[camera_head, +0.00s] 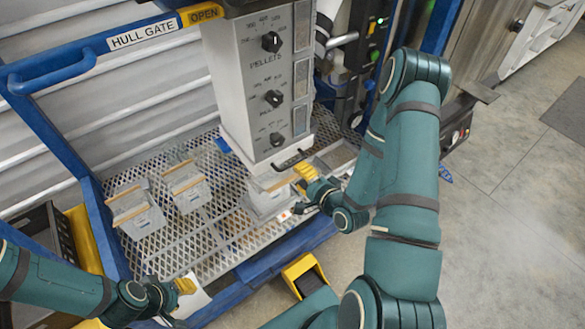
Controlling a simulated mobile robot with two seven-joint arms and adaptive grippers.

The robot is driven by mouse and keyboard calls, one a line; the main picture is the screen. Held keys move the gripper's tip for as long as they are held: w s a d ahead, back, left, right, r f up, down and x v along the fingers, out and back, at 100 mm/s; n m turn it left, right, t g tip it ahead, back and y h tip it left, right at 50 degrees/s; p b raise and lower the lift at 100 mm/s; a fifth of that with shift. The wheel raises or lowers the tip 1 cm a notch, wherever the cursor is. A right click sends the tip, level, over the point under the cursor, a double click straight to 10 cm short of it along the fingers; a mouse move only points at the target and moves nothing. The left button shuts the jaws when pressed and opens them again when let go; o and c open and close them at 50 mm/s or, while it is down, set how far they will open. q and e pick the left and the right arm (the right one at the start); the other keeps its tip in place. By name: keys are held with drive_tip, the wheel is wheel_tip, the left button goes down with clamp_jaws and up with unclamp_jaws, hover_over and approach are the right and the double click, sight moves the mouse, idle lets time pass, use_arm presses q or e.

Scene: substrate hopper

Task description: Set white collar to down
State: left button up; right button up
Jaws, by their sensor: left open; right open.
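A grey dispenser tower (243,90) with several black knobs stands in the middle. A white collar (237,151) wraps its lower end, with a black handle (292,160) on the front. A pale container (267,200) stands right below the collar; the gap between them is hard to judge. My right gripper (304,172) is open, its yellow fingertips just below and right of the black handle. I cannot tell whether they touch it. My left gripper (184,287) is open at the lower left, away from the collar, near the front edge of the mesh shelf.
The mesh shelf (215,230) has a blue frame and holds two more pale containers (137,212) (186,188) at left. A blue gate bar labelled HULL GATE (142,34) crosses the upper left. A yellow-and-black item (304,275) lies in front. Floor at right is clear.

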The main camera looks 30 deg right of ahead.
drive_tip(key=v, duration=0.6)
idle(0.4)
